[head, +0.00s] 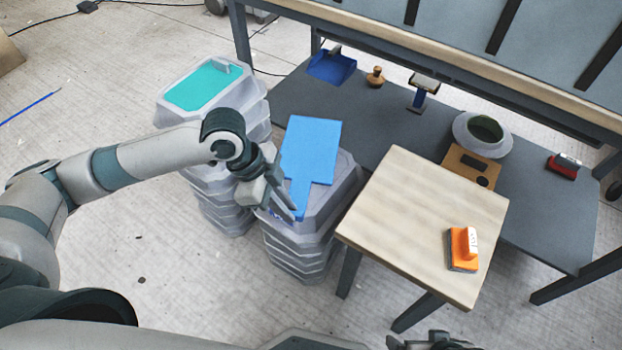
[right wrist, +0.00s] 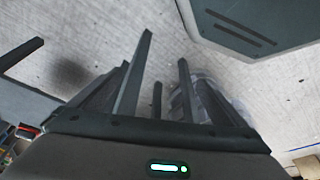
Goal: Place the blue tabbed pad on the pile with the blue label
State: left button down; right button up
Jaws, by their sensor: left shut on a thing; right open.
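The blue tabbed pad (head: 312,145) is flat, with its narrow tab pointing down the picture, in the head view. My left gripper (head: 286,203) is shut on the tab. The pad is over the right-hand pile of grey moulds (head: 310,262), reaching past its far edge; I cannot tell whether it touches the top. A bit of blue-violet label shows on this pile beside the gripper, mostly hidden. A second grey pile (head: 215,190) stands to the left with a teal pad (head: 202,86) on top. My right gripper (right wrist: 166,48) is open and empty in the right wrist view.
A wooden-topped table (head: 410,215) with an orange-and-white block (head: 463,249) stands right of the piles. Behind it, a dark bench (head: 375,130) holds a blue tray (head: 332,66), a wooden knob, a grey round container (head: 482,133) and a red item (head: 563,167). Floor left is mostly clear.

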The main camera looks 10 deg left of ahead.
pick_arm(q)
jog(key=shift+s+f, duration=0.1)
jog(key=shift+f, duration=0.1)
pick_arm(e)
jog(key=shift+r, duration=0.25)
pick_arm(q)
notch_tip(320, 180, down, 6)
jog(key=shift+f+b, duration=0.15)
jog(key=shift+b, duration=0.3)
pick_arm(e)
jog(key=shift+w+a+f+t, duration=0.1)
jog(key=shift+w+a+t, duration=0.3)
jog(key=shift+w+a, duration=0.2)
jog(key=shift+s, duration=0.1)
